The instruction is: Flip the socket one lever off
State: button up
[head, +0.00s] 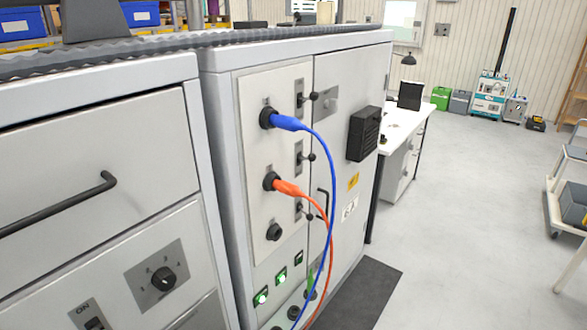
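A grey cabinet front panel (250,215) carries a column of three sockets, each with a black ball-ended lever to its right. The top socket (266,117) holds a blue plug (287,123), and its lever (308,97) sticks out to the right. The middle socket (269,181) holds an orange plug (287,187), with a lever (307,157) beside it. The bottom socket (274,232) is empty, with a lever (306,214) beside it. The labels are too small to tell which socket is number one. My gripper is not in view.
Blue and orange cables hang in front of the panel toward lower sockets (293,313). Green lit switches (262,298) sit below the levers. A drawer cabinet with a black handle (60,203) stands at left. A white desk (405,135) stands behind; open floor (470,220) lies right.

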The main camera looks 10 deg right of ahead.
aim_at(314, 97)
jog(key=k, duration=0.5)
jog(key=u, duration=1.35)
jog(key=i, duration=0.2)
jog(key=z, duration=0.45)
